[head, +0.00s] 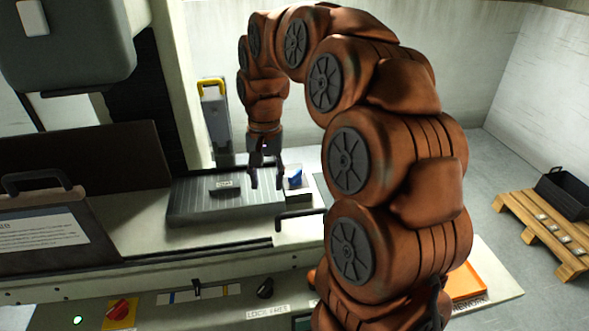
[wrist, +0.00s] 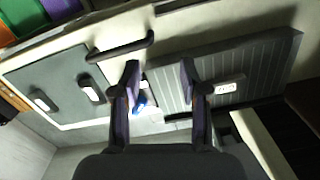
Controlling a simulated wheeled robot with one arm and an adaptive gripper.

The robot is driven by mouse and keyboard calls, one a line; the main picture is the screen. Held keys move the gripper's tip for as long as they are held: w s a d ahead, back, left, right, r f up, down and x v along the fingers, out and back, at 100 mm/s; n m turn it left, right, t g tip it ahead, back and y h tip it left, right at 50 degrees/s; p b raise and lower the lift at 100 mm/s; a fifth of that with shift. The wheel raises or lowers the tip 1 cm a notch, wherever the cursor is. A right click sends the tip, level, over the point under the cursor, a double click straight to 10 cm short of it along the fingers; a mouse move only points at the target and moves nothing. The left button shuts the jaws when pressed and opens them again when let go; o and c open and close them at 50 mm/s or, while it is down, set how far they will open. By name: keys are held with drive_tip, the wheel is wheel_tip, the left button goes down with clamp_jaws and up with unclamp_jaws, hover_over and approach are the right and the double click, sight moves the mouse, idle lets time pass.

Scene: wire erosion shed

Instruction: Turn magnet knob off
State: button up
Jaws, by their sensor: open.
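The grey ribbed magnetic plate (head: 185,210) lies on the machine bed, with a small dark labelled block (head: 223,187) on it. At its right end is a small blue part (head: 295,175) on a white base, which looks like a knob; its setting is too small to read. The blue part (wrist: 138,103) also shows in the wrist view, beside the left finger and partly hidden by it. My gripper (head: 266,182) is open and empty over the plate's right end, just left of the blue part. In the wrist view my gripper (wrist: 160,68) has its fingers wide apart.
A black bar handle (head: 300,215) stands out in front of the plate's right end. The front panel has a black knob (head: 265,288) labelled LOCK-FREE and a red switch (head: 118,309). A grey post with a yellow top (head: 212,88) stands behind. A pallet (head: 545,228) is on the floor at right.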

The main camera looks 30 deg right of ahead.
drive_tip(key=w+d+f+m, duration=0.1)
drive_tip(key=w+d+m, duration=0.2)
drive_tip(key=w+d, duration=0.35)
drive_tip(key=m, duration=0.3)
hover_over(295, 173)
drive_tip(key=shift+f+p, duration=0.3)
drive_tip(key=shift+f, duration=0.55)
drive_tip(key=shift+d+f, duration=0.1)
drive_tip(key=shift+f, duration=0.2)
drive_tip(key=shift+f+p, duration=1.25)
drive_tip(key=shift+f, duration=2.4)
